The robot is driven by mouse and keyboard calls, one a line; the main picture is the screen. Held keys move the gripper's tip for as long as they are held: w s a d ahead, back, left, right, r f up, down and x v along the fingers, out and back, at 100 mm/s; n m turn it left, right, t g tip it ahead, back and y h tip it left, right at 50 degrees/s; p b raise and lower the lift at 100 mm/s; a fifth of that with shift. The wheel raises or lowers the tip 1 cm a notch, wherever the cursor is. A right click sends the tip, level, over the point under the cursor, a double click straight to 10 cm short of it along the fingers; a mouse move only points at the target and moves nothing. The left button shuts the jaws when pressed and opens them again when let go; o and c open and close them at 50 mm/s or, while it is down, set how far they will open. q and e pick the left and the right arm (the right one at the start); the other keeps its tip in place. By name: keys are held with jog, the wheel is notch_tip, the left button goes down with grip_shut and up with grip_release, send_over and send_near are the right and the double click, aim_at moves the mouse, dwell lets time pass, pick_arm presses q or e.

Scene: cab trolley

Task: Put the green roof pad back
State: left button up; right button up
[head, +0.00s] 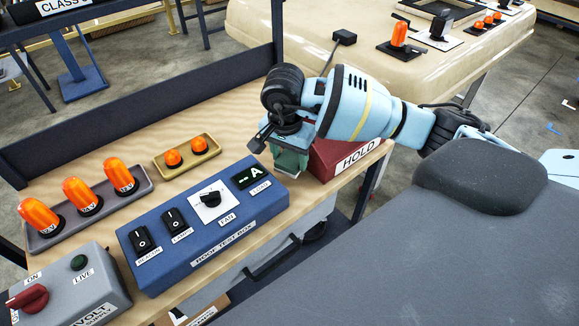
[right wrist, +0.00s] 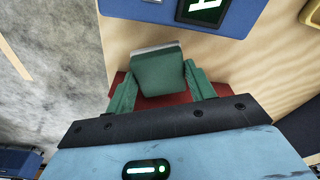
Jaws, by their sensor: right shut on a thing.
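The green roof pad (right wrist: 158,72) shows in the right wrist view as a green block with a pale edge. My right gripper (right wrist: 160,85) has its two green fingers on either side of it and is shut on it. In the head view the right gripper (head: 287,150) points down beside the red box marked HOLD (head: 345,157), above the wooden bench. The pad is mostly hidden there by the wrist and fingers. The red box also shows behind the fingers in the right wrist view (right wrist: 180,101). My left gripper is not in view.
A blue roof test box (head: 210,225) stands close left of the gripper. Orange beacons stand in a grey tray (head: 140,184), and two orange lamps in a yellow tray (head: 188,155). The cream roof (head: 290,30) is behind, carrying a beacon and switches. A grey volt supply (head: 70,290) is front left.

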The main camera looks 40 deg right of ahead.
aim_at(289, 168)
jog(key=shift+f, duration=2.05)
jog(key=shift+f, duration=0.15)
jog(key=o, duration=1)
jog(key=shift+c, duration=0.2)
jog(key=r, duration=0.4)
jog(key=a+r, duration=0.1)
jog(key=r, duration=0.7)
jog(key=shift+s+a+r, duration=0.1)
jog(key=shift+s+a, duration=0.05)
jog(key=shift+s, duration=0.2)
